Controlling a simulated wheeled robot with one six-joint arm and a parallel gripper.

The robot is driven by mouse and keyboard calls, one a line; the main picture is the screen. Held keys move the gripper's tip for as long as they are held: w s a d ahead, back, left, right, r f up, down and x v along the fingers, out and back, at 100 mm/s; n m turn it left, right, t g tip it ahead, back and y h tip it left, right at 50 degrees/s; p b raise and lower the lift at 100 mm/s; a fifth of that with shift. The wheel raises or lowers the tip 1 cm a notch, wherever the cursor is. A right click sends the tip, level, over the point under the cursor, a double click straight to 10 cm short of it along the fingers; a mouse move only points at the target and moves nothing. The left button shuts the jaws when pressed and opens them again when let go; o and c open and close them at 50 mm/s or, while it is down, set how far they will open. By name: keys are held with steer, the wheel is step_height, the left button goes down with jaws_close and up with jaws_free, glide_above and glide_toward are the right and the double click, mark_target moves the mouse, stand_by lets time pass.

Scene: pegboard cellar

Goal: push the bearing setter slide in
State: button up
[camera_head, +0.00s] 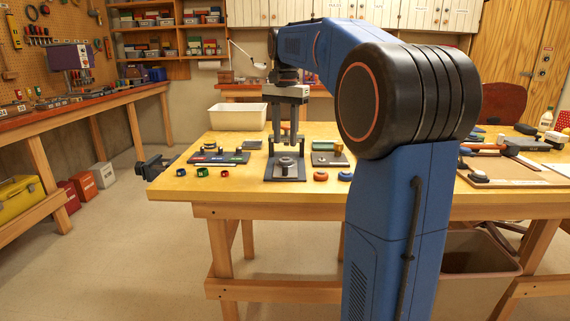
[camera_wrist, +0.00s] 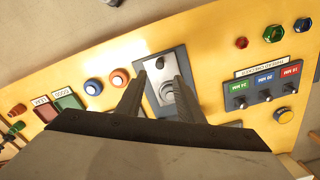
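The likely bearing setter is a dark plate with a grey pad and a round metal piece (camera_head: 286,166) near the table's front edge. It also shows in the wrist view as a dark-edged plate with a silver round part (camera_wrist: 167,92) and a small round knob (camera_wrist: 160,63). I cannot make out which part is the slide. My gripper (camera_head: 287,139) points down above the rear of this plate. In the wrist view my gripper's fingers (camera_wrist: 160,72) are apart, with the plate showing between them and nothing held. Contact with the fixture cannot be told.
A labelled tray with coloured blocks (camera_head: 219,157) lies left of the fixture, with coloured rings in front. A second small tray (camera_head: 328,159) and orange and blue rings (camera_head: 321,176) lie right. A white bin (camera_head: 237,117) stands behind. A vise (camera_head: 153,165) juts from the table's left edge.

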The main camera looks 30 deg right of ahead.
step_height(320, 180, down, 9)
steer(key=shift+f, duration=0.15)
steer(key=shift+c, duration=0.7)
jaws_close()
